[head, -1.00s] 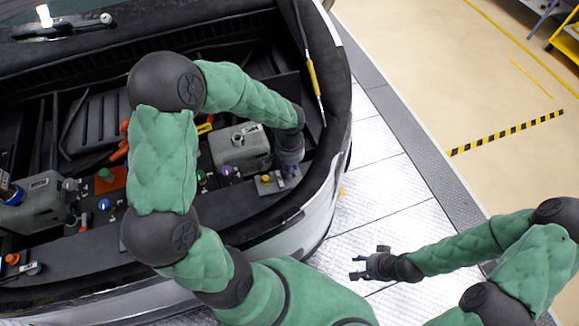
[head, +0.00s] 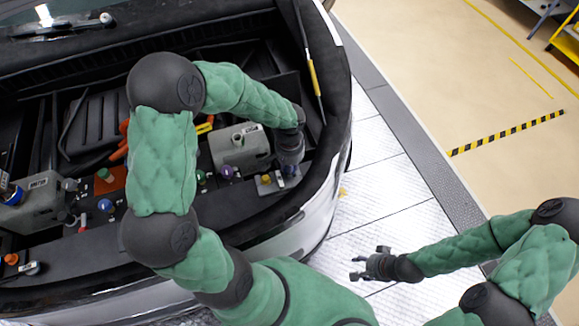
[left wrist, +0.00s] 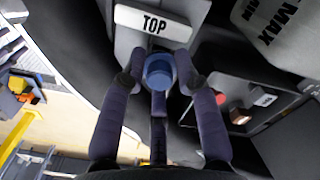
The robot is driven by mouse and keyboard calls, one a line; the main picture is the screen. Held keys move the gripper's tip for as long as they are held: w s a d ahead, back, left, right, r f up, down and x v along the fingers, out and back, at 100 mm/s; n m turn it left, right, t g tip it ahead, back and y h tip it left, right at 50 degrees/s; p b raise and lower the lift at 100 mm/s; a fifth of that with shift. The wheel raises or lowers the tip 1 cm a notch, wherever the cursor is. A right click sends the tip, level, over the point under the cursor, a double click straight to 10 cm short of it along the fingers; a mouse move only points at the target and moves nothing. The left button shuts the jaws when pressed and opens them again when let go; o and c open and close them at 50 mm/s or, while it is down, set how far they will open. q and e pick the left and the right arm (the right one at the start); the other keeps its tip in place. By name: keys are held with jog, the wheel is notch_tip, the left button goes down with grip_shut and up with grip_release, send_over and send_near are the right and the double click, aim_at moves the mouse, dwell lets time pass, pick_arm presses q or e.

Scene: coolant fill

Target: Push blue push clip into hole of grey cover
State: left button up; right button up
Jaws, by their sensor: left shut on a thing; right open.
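The blue push clip (left wrist: 158,70) shows in the left wrist view as a round blue head between the fingers of my left gripper (left wrist: 158,82), which is shut on it. A grey panel (left wrist: 124,45), which looks like the grey cover, lies behind the clip and bears a white label reading TOP. I cannot tell whether the clip touches the hole, which is hidden. In the head view my left gripper (head: 290,172) points down at the car's front edge, and the clip is hidden there. My right gripper (head: 359,267) is open and empty, out beside the car.
A grey tank (head: 240,148) stands left of my left gripper. A small plate with a yellow knob (head: 266,179) and a purple cap (head: 227,172) are close by. The car's dark rim (head: 330,150) curves round on the right. The floor around my right gripper is clear.

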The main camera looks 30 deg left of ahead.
pick_arm(q)
jog(key=shift+f+b, duration=0.45)
jog(key=shift+f, duration=0.15)
jog(key=o, duration=0.8)
notch_tip(320, 180, up, 12)
jog(key=shift+w+r, duration=0.1)
jog(key=shift+w, duration=0.05)
